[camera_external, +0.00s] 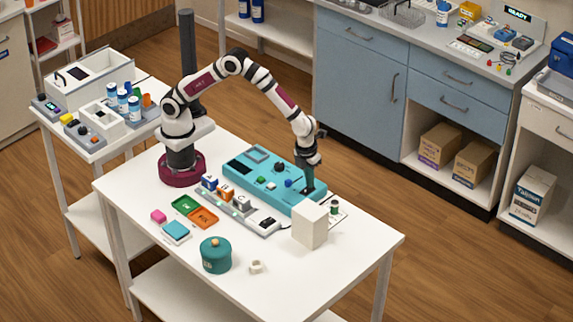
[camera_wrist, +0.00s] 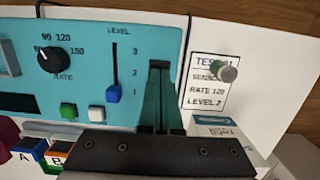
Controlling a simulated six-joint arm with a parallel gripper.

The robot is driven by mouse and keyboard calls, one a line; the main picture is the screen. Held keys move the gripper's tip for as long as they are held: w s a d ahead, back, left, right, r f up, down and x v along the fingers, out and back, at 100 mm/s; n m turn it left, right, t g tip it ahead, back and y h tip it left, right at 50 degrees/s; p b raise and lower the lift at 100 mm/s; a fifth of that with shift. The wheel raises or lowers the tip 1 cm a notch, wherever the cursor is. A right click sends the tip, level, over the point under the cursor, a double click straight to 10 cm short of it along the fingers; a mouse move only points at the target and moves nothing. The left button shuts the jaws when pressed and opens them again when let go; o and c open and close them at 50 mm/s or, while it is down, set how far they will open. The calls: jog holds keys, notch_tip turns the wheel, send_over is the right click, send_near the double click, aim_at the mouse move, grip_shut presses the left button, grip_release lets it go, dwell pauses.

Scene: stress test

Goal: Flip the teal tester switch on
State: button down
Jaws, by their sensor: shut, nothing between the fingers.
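The teal tester (camera_external: 253,164) lies on the white table in front of my arm; its teal panel fills much of the wrist view (camera_wrist: 140,30). The panel carries a black RATE knob (camera_wrist: 50,59), a LEVEL slider with a blue handle (camera_wrist: 113,95) near the 1 mark, a green button (camera_wrist: 68,110) and a white button (camera_wrist: 94,113). My gripper (camera_external: 308,189) is shut and empty, pointing down at the tester's right end. In the wrist view its fingers (camera_wrist: 159,72) are together, right of the slider. The switch cannot be made out; the fingers may hide it.
A white box (camera_external: 310,227) stands close in front of my gripper. A card (camera_wrist: 206,88) reading RATE 120, LEVEL 2 lies right of the tester, with a grey-green cylinder (camera_wrist: 225,70) over it. Lettered blocks (camera_external: 226,190), an orange tray (camera_external: 204,218) and a teal canister (camera_external: 215,257) stand nearer.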

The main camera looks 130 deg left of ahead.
jog(key=shift+f, duration=0.1)
jog(key=shift+a+f, duration=0.15)
dwell(0.3)
jog(key=shift+d, duration=0.85)
jog(key=shift+r, duration=0.25)
notch_tip(320, 180, up, 14)
jog(key=d, duration=0.2)
